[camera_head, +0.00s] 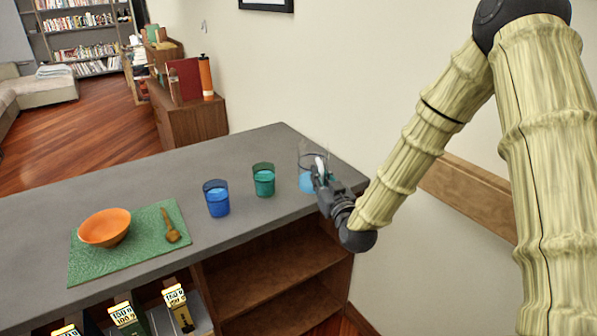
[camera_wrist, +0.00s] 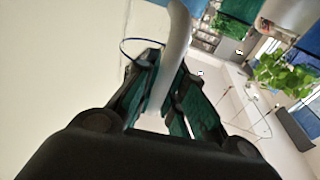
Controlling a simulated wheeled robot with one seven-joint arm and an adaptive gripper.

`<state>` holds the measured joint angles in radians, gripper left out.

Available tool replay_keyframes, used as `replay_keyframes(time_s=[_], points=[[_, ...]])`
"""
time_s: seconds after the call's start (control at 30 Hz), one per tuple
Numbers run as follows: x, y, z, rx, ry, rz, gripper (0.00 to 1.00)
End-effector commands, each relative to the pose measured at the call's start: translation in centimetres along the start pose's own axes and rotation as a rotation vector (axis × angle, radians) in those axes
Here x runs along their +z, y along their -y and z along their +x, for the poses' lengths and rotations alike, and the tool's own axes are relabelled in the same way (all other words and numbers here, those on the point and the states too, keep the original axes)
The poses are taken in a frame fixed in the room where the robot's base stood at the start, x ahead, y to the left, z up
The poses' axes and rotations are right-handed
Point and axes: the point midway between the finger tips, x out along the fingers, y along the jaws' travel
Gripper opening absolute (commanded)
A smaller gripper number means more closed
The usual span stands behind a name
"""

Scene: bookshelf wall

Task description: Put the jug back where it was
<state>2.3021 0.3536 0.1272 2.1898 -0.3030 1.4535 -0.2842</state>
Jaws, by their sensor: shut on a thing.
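The jug (camera_head: 306,182) is clear, with light blue liquid low in it, and looks roughly upright at the right end of the grey counter (camera_head: 150,172). I cannot tell whether its base touches the top. My gripper (camera_head: 320,176) is shut on the jug's pale handle, on its right side, and partly hides the jug. In the wrist view, the grey curved handle (camera_wrist: 176,50) runs between the fingers of my gripper (camera_wrist: 160,88). Part of the jug's thin rim shows as a dark arc there.
A green cup (camera_head: 263,181) and a blue cup (camera_head: 216,200) stand left of the jug. An orange bowl (camera_head: 105,227) and a wooden spoon (camera_head: 172,226) lie on a green mat (camera_head: 120,262). The wall is close behind the counter. Open shelves are below.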

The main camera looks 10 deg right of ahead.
Motion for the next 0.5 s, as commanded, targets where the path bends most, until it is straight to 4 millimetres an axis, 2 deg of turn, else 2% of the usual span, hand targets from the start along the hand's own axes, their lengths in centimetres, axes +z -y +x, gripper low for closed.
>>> replay_keyframes(time_s=[0.1, 0.5], points=[[0.0, -1.3, 1.7, 0.007, -0.002, -0.001, 0.00], [1.2, -4.3, 8.8, 0.008, -0.003, -0.002, 0.00]])
